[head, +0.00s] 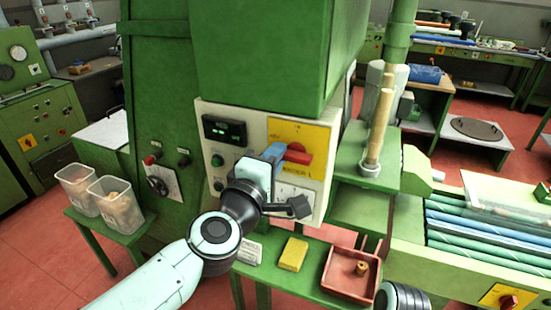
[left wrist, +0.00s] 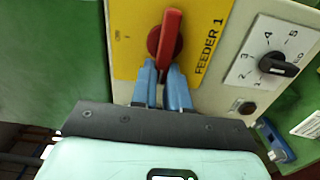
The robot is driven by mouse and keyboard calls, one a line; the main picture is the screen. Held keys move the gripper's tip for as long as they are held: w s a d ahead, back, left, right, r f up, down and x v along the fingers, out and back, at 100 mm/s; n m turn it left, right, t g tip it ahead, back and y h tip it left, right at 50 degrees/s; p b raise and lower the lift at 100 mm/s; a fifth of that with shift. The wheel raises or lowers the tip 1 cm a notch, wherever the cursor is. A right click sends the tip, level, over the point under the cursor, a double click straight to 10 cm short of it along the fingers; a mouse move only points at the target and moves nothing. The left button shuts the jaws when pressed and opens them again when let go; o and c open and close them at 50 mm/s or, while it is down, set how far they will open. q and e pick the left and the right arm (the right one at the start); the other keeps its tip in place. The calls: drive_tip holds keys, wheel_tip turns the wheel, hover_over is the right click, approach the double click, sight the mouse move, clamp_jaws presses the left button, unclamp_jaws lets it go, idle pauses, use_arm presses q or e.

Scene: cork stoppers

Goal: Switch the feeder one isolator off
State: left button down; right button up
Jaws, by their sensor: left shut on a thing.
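The feeder one isolator is a red rotary handle (head: 298,154) on a yellow plate (head: 310,134) on the pale control panel. In the left wrist view, the red handle (left wrist: 171,30) lies parallel to the "FEEDER 1" lettering on the yellow plate (left wrist: 128,55), so it lies roughly level on the panel. My left gripper (head: 279,153) reaches it from the lower left. Its blue fingers (left wrist: 165,78) are shut on the near end of the handle, one on each side. My right gripper is not in view.
A black numbered knob (left wrist: 278,65) sits on a white dial beside the yellow plate. A dark display (head: 224,131) and green buttons are left of the isolator. Below stand a yellow block (head: 293,254) and a red tray (head: 334,277) with a cork. Clear bins (head: 120,222) stand at left.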

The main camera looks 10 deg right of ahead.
use_arm(q)
drive_tip(key=shift+f+n, duration=0.1)
drive_tip(key=shift+n, duration=0.2)
drive_tip(key=c, duration=1.1)
unclamp_jaws()
drive_tip(key=shift+s, duration=0.15)
drive_tip(key=v, duration=1.3)
drive_tip(key=shift+a+b, duration=0.15)
drive_tip(key=shift+b, duration=0.25)
